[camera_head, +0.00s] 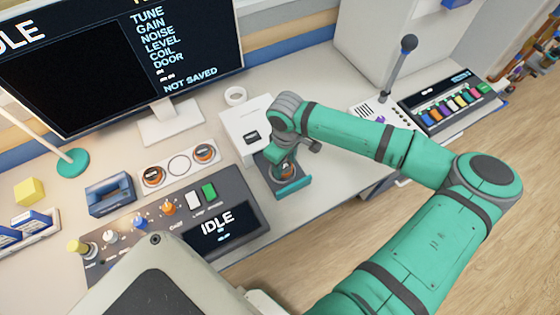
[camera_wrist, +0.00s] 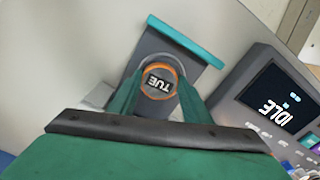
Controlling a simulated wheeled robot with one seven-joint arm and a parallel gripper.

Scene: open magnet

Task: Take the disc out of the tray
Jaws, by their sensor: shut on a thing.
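The disc (camera_wrist: 158,81) is round with an orange rim and a dark label reading "TUE". It sits over the grey tray (camera_wrist: 150,43), which has a teal front edge and sticks out of a white box (camera_head: 240,122). My gripper (camera_wrist: 157,88) has a finger on each side of the disc and is shut on it. I cannot tell whether the disc is lifted off the tray floor. In the head view the disc (camera_head: 286,170) shows partly under my gripper (camera_head: 285,160), and the tray (camera_head: 293,186) shows around it.
Left of the tray, a white holder (camera_head: 179,165) has two orange-rimmed discs and an empty ring between them. A control panel with an "IDLE" screen (camera_head: 217,225) stands in front. A monitor (camera_head: 130,60) is behind.

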